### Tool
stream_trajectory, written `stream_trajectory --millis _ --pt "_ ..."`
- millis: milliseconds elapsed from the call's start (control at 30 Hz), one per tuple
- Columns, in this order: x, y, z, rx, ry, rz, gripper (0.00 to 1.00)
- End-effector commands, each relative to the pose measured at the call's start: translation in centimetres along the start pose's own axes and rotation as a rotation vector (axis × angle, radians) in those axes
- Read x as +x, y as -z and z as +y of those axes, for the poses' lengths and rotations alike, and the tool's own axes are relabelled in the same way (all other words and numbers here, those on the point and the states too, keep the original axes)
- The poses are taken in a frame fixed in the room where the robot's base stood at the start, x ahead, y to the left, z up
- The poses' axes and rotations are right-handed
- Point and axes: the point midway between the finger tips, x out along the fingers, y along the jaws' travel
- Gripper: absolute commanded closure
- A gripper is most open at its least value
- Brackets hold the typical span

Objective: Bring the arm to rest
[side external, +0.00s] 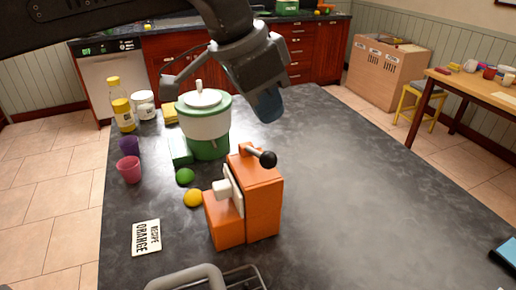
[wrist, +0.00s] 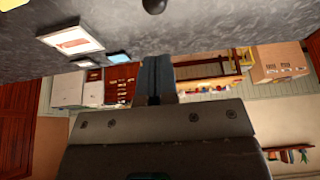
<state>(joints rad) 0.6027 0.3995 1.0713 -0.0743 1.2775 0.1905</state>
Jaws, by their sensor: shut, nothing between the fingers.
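My gripper (side external: 268,104) hangs in the air over the dark counter (side external: 345,190), above and behind an orange machine with a black-knobbed lever (side external: 262,195). Its fingers are together with nothing between them. In the wrist view, my gripper (wrist: 155,98) points out across the room, and the counter shows along the top of the picture. The gripper touches nothing that I can see.
A green and white pot (side external: 207,122) stands left of my gripper. Cups, bottles, a green ball (side external: 185,176), a yellow ball (side external: 193,198) and a recipe card (side external: 146,237) lie on the left. A wire rack (side external: 205,280) is in front. The counter's right side is mostly clear.

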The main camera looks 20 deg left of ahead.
Motion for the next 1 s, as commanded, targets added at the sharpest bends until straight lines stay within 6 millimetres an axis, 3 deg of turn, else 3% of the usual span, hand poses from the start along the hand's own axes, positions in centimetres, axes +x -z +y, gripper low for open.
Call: stream_trajectory --millis 733,867,1000 --pt "-1.2 -0.4 -0.7 -0.019 0.008 0.003 1.00" --pt "-3.1 -3.1 -3.1 -0.090 0.040 0.012 1.00" --pt "-5.6 -8.8 -6.4 -0.211 0.097 0.028 1.00"
